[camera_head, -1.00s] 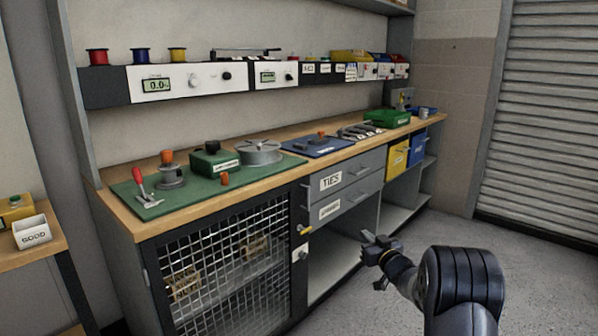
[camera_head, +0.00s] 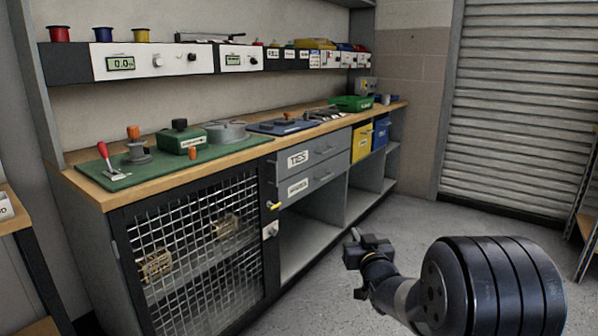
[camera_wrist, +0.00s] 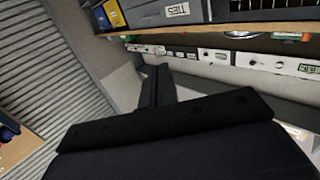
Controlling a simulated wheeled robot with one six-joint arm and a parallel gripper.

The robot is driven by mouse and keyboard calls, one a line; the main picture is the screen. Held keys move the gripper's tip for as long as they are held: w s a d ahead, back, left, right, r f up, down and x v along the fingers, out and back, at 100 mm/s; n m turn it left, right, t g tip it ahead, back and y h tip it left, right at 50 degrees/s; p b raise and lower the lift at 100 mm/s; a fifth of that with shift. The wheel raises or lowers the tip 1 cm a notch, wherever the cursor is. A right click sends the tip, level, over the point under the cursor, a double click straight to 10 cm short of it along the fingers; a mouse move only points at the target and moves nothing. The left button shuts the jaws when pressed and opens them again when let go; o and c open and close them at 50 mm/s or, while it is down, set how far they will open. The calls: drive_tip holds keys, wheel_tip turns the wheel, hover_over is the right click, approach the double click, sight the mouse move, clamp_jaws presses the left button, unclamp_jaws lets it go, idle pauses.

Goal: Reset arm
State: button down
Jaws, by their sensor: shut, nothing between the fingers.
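My gripper (camera_head: 356,266) is at the lower middle right of the head view, in free air in front of the bench's open lower shelf. It is shut and holds nothing. In the wrist view my gripper (camera_wrist: 158,88) shows as dark fingers brought together, pointing toward the bench, which appears upside down. It touches nothing that I can see.
The workbench (camera_head: 235,157) bears a green mat (camera_head: 85,169) with parts. Below are a mesh door (camera_head: 195,255), drawers (camera_head: 312,152), a yellow bin (camera_head: 361,143) and a blue bin (camera_head: 381,133). A roller shutter (camera_head: 505,105) stands at right. The floor (camera_head: 420,215) before it is clear.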

drive_tip(key=s+h, duration=0.1)
drive_tip(key=s, duration=0.2)
drive_tip(key=shift+s+d+m, duration=0.1)
drive_tip(key=shift+s+m, duration=0.2)
drive_tip(key=shift+s, duration=0.05)
